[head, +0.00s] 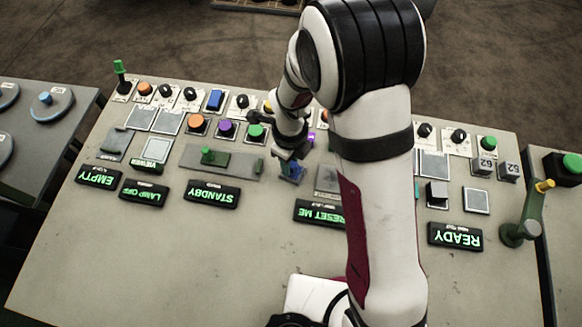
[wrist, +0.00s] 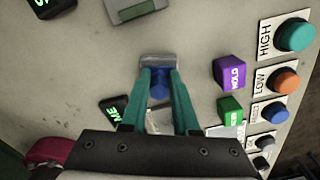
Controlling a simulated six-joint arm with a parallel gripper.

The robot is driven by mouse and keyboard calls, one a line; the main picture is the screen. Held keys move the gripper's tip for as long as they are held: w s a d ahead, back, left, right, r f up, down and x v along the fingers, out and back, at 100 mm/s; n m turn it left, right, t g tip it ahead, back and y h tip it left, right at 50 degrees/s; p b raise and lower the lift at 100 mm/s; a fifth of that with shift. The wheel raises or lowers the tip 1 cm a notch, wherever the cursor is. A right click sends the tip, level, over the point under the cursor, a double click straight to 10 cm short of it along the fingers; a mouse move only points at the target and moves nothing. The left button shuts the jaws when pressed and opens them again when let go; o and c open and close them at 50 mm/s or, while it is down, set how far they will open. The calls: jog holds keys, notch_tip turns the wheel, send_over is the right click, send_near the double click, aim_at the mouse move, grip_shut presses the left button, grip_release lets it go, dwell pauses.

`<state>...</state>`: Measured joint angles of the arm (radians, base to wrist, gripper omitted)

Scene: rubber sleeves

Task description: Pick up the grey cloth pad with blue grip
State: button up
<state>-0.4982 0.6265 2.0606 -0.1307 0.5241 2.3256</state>
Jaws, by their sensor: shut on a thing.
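The blue grip (wrist: 160,82) is between the two teal fingers of my gripper (wrist: 160,76) in the wrist view, and the fingers are shut on it. The grey pad (wrist: 158,60) shows as a short grey bar just beyond the fingertips. In the head view my gripper (head: 291,158) points down over the middle of the panel, with the blue grip (head: 291,173) at its tip. The pad's underside is hidden, and I cannot tell whether it touches the panel.
A purple cube (wrist: 229,72) and a green cube (wrist: 231,107) stand right of my gripper in the wrist view. Lit signs, including STANDBY (head: 211,195) and READY (head: 455,236), lie on the panel (head: 190,265). Its front left part is clear. A green lever (head: 528,215) stands at the right.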

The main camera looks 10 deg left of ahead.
aim_at(292, 163)
grip_shut()
jog(key=r, duration=0.4)
jog(key=shift+d+r, duration=0.25)
jog(key=shift+d, duration=0.05)
jog(key=d+r, duration=0.6)
jog(key=d, duration=0.5)
jog(key=shift+s+r, duration=0.25)
jog(key=shift+s, duration=0.05)
jog(key=shift+d, duration=0.1)
